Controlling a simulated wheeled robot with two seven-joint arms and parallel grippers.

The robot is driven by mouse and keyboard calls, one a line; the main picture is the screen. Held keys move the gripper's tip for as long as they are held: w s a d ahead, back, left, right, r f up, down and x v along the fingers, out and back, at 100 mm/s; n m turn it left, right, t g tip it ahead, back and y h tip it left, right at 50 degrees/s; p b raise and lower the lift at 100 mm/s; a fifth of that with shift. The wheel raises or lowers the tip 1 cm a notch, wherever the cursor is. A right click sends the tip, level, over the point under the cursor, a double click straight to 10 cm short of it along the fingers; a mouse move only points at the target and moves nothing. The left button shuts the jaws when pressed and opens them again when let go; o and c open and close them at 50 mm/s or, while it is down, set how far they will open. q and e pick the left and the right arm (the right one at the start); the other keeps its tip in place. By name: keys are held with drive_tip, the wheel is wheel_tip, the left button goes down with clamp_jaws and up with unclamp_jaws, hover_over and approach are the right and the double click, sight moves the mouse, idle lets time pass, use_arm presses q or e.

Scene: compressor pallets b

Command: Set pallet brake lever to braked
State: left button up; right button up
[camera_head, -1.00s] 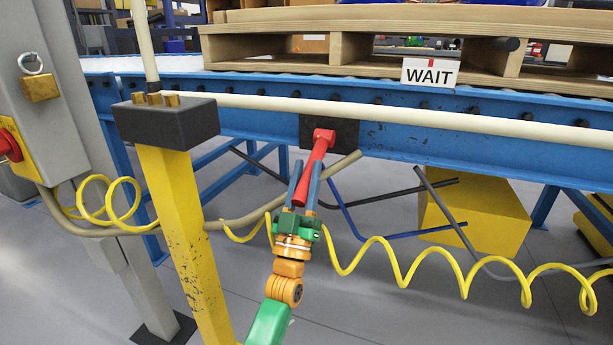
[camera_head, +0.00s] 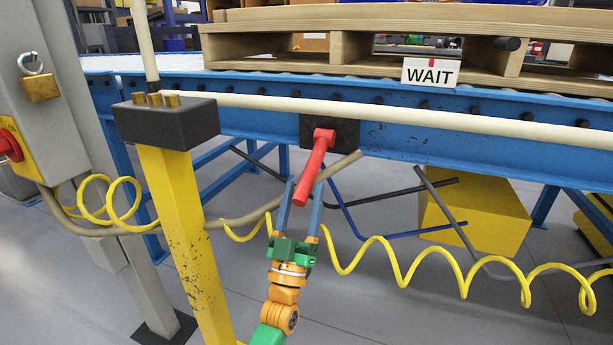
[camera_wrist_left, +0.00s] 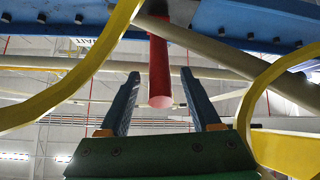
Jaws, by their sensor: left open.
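The red brake lever (camera_head: 314,170) is mounted on a dark plate (camera_head: 330,132) on the blue conveyor rail. It hangs downward, tilted with its free end to the lower left. My left gripper (camera_head: 305,182) is open below the lever, with its two blue fingers pointing up on either side of the lever's lower end. In the left wrist view the lever's round red end (camera_wrist_left: 160,98) shows between and beyond the two open fingers (camera_wrist_left: 163,78), with a gap to each. My right gripper is not in view.
A wooden pallet (camera_head: 380,45) with a WAIT sign (camera_head: 430,73) sits on the conveyor (camera_head: 400,138). A yellow post (camera_head: 182,230) stands left of my arm. A coiled yellow hose (camera_head: 400,262) and a beige pipe (camera_head: 255,215) run close around the gripper. A yellow box (camera_head: 478,215) is behind.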

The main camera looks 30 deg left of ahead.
use_arm(q)
drive_tip(key=shift+v, duration=1.35)
